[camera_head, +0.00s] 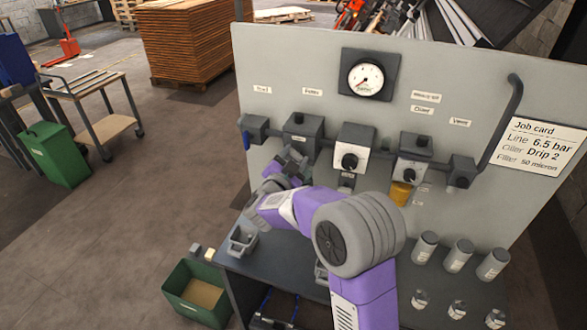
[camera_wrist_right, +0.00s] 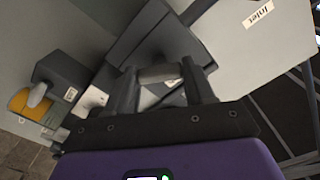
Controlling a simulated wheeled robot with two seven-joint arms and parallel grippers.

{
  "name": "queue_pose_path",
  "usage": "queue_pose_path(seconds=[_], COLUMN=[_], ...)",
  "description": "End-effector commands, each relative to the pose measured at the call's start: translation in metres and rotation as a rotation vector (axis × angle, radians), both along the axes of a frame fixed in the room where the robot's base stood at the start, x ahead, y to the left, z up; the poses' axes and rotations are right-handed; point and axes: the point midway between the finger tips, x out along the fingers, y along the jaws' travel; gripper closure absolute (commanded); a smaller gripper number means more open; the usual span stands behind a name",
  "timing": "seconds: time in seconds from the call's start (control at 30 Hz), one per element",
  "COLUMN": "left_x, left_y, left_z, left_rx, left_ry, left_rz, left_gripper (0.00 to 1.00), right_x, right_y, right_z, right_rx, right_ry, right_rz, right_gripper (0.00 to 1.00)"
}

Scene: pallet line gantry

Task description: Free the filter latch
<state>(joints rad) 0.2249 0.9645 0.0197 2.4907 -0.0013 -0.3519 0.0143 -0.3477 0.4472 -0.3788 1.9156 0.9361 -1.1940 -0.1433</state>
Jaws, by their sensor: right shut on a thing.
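The filter unit (camera_head: 303,133) is a dark grey block on the upright panel, second from the left in the row. My right gripper (camera_head: 291,164) is just below it, with the arm reaching across from the lower right. In the right wrist view the gripper (camera_wrist_right: 163,80) is shut on a short pale grey bar (camera_wrist_right: 160,74), which appears to be the filter latch. Dark blocks of the unit (camera_wrist_right: 150,35) lie right beyond the fingers. The filter's lower part is largely hidden by my gripper in the head view. My left gripper is not in view.
The panel (camera_head: 270,65) also carries a gauge (camera_head: 366,77), a regulator (camera_head: 352,150), an oiler with a yellow bowl (camera_head: 400,193) and a job card (camera_head: 537,143). Several grey canisters (camera_head: 459,256) stand on the bench at right. A green bin (camera_head: 199,294) stands on the floor.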

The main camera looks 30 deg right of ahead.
Motion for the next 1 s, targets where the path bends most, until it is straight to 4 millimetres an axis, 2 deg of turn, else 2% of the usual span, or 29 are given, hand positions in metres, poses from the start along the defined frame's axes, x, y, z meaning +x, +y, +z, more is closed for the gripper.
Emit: queue_pose_path(seconds=[0.03,0.5,0.8,1.0], left_x=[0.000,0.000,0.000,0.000], left_y=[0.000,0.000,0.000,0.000], left_z=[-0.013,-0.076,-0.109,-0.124], left_rx=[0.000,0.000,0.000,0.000], left_ry=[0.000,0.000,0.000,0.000], left_rz=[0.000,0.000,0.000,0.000], left_gripper=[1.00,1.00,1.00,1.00], right_x=[0.000,-0.001,-0.001,0.000], right_y=[-0.001,-0.001,-0.001,-0.001], right_z=[-0.006,-0.006,-0.005,-0.004], right_rx=[0.030,0.320,0.485,0.564], right_ry=[-0.036,-0.376,-0.568,-0.660], right_rz=[-0.001,0.000,0.000,0.000], right_gripper=[0.77,0.77,0.77,0.77])
